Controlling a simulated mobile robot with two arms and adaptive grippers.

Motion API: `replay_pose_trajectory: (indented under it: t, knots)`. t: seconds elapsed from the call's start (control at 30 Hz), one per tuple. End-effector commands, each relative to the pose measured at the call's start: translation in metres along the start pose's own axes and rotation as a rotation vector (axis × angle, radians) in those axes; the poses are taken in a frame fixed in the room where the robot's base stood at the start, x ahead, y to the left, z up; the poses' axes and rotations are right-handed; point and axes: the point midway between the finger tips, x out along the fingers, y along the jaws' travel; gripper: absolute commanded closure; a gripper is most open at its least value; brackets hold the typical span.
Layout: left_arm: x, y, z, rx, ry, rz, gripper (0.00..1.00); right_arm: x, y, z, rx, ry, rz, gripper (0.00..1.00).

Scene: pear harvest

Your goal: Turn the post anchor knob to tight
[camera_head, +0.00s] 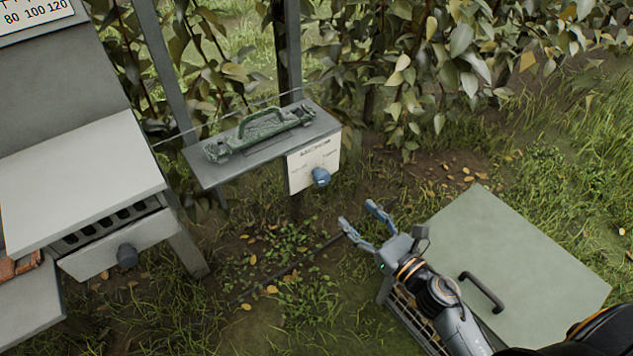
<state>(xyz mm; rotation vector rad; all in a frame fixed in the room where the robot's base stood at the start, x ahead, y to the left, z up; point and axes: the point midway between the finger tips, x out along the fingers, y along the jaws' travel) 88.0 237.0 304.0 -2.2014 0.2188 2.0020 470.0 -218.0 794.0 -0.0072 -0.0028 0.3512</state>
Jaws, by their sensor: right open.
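A blue knob (321,177) sits on a white label plate (301,165) on the front of a small grey shelf (213,176) fixed at a post. The print on the plate is too small to read surely, so I cannot tell the knob's setting. My right gripper (361,215) comes in from the lower right. Its two fingers are spread and empty, below and to the right of the knob, apart from it. My left gripper is not in view.
A green handled tool (258,130) lies on the shelf. A grey bench with a dark knob (127,256) stands at left. A pale green lidded box (500,250) with a dark handle is at right, under my right arm. Leafy plants fill the back.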

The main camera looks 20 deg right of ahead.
Motion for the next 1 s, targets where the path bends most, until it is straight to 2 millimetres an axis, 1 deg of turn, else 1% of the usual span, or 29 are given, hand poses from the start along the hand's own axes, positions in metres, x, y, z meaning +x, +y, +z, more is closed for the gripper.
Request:
replay_pose_trajectory:
  t: [0.1,0.4,0.5,0.6,0.7,0.8,1.0]
  knots:
    - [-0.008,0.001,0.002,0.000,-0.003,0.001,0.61,0.020,-0.001,0.004,0.002,-0.002,-0.001,0.38]
    - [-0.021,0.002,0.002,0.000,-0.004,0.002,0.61,0.085,-0.001,0.003,0.007,-0.002,-0.003,0.38]
    - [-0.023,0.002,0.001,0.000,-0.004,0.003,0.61,0.103,-0.001,0.003,0.007,-0.001,-0.003,0.38]
    - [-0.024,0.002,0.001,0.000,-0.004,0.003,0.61,0.116,-0.001,0.001,0.008,0.000,-0.003,0.38]
    - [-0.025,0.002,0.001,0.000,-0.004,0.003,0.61,0.124,-0.001,0.000,0.008,0.001,-0.003,0.38]
    - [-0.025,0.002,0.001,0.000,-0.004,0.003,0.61,0.129,-0.001,0.000,0.007,0.001,-0.003,0.38]
    - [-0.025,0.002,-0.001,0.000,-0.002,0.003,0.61,0.130,-0.001,0.000,0.007,0.001,-0.003,0.38]
